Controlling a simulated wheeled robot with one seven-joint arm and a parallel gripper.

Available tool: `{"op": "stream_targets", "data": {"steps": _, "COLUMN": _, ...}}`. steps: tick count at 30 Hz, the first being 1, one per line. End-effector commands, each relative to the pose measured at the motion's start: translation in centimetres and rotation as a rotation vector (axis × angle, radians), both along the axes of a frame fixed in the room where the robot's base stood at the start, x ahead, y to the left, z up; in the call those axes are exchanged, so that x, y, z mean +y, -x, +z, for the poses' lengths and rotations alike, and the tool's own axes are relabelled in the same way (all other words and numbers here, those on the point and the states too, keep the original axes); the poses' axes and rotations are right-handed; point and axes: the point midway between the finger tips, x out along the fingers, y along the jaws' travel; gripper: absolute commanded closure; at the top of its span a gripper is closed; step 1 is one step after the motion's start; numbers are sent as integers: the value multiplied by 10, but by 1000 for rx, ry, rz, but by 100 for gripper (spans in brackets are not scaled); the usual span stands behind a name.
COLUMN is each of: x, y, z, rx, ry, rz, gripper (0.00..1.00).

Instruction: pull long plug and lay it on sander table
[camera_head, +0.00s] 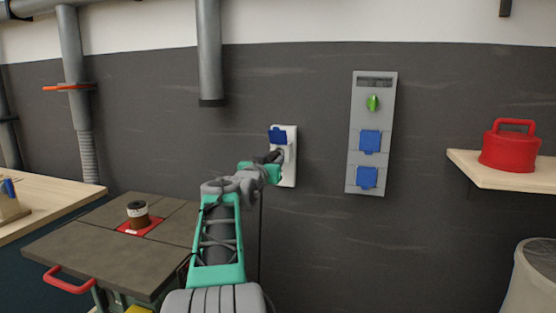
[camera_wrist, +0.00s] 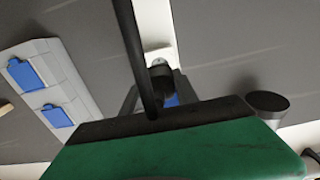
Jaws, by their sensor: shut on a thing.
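My gripper (camera_head: 272,158) is at the white wall socket (camera_head: 289,170), whose blue lid (camera_head: 278,135) stands open. It is shut on the dark plug (camera_head: 265,156). In the wrist view the plug (camera_wrist: 161,76) sits between the grey fingers, with its black cable (camera_wrist: 135,45) running up across the picture. The plug is close against the socket; I cannot tell whether it is still seated. The sander table (camera_head: 95,245), with a dark grey top, stands at the lower left of my arm.
A grey panel (camera_head: 354,120) with a green knob and two blue-lidded sockets is on the wall to the right. A shelf (camera_head: 525,178) holds a red case (camera_head: 510,150). A grey pipe (camera_head: 209,60) hangs above the sander. A wooden bench (camera_head: 45,205) is at the left.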

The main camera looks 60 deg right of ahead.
Motion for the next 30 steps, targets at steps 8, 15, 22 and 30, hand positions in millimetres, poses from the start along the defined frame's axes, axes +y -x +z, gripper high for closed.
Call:
{"op": "stream_targets", "data": {"steps": 8, "x": 10, "y": 2, "z": -1, "rx": -1, "ry": 2, "rz": 0, "gripper": 100}}
{"op": "stream_targets", "data": {"steps": 15, "x": 10, "y": 2, "z": 0, "rx": 0, "ry": 1, "rz": 0, "gripper": 100}}
{"op": "stream_targets", "data": {"steps": 22, "x": 21, "y": 3, "z": -3, "rx": -1, "ry": 2, "rz": 1, "gripper": 100}}
{"op": "stream_targets", "data": {"steps": 30, "x": 46, "y": 7, "z": -3, "rx": -1, "ry": 2, "rz": 1, "gripper": 100}}
